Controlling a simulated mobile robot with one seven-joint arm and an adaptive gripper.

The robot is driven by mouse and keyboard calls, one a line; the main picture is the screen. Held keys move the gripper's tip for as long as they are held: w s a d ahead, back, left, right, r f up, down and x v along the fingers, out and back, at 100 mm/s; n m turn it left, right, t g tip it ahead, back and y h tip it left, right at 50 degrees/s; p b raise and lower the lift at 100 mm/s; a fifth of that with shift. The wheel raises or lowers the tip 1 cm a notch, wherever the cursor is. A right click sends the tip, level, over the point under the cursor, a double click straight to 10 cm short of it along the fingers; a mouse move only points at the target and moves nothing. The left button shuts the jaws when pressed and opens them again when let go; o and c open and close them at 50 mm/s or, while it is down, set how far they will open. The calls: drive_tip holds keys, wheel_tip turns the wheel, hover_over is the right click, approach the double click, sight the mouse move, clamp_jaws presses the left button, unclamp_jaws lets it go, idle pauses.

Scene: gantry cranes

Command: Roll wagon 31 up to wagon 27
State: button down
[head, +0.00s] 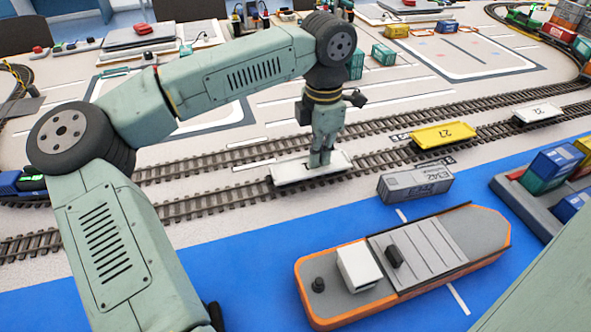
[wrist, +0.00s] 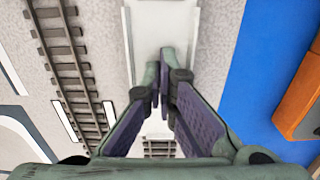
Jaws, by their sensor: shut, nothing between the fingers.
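A white flat wagon (head: 290,173) stands on the near track, left of the yellow wagon 27 (head: 443,136), with a stretch of bare rail between them. I cannot read its number. My gripper (head: 320,160) points down over this white wagon, its fingers shut and empty. In the wrist view the shut fingertips (wrist: 163,72) are over the wagon's pale deck (wrist: 160,35), near its end; whether they touch it I cannot tell. Another white wagon (head: 537,113), its number too small to read surely, stands beyond wagon 27 on the same track.
An orange-hulled ship (head: 405,262) lies on the blue. A second track (head: 390,127) runs behind. Stacked containers (head: 550,172) stand at the right. The rails between the white wagon and wagon 27 look clear.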

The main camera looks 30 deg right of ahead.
drive_tip(key=shift+s+d+p, duration=0.15)
drive_tip(key=shift+s+d, duration=0.25)
drive_tip(key=shift+d, duration=1.15)
drive_tip(key=shift+s+d+p, duration=0.2)
drive_tip(key=shift+s+d, duration=0.25)
drive_tip(key=shift+d, duration=1.1)
drive_tip(key=shift+s+d+p, duration=0.15)
drive_tip(key=shift+s+d, duration=0.25)
drive_tip(key=shift+d, duration=1.15)
drive_tip(key=shift+s+d+p, duration=0.2)
drive_tip(key=shift+d+p, duration=0.05)
drive_tip(key=shift+d, duration=0.65)
drive_tip(key=shift+s+d+p, duration=0.2)
drive_tip(key=shift+s+d, duration=0.05)
drive_tip(key=shift+d, duration=0.65)
drive_tip(key=shift+s+d+p, duration=0.2)
drive_tip(key=shift+d+p, duration=0.05)
drive_tip(key=shift+d, duration=0.65)
drive_tip(key=shift+s+d, duration=0.1)
drive_tip(key=shift+d, duration=0.2)
drive_tip(key=shift+s+d+p, duration=0.2)
drive_tip(key=shift+d+p, duration=0.2)
drive_tip(key=shift+d, duration=0.4)
drive_tip(key=shift+s+d+p, duration=0.2)
drive_tip(key=shift+d+p, duration=0.15)
drive_tip(key=shift+d, duration=0.45)
wheel_tip(320, 180, up, 7)
drive_tip(key=p, duration=0.5)
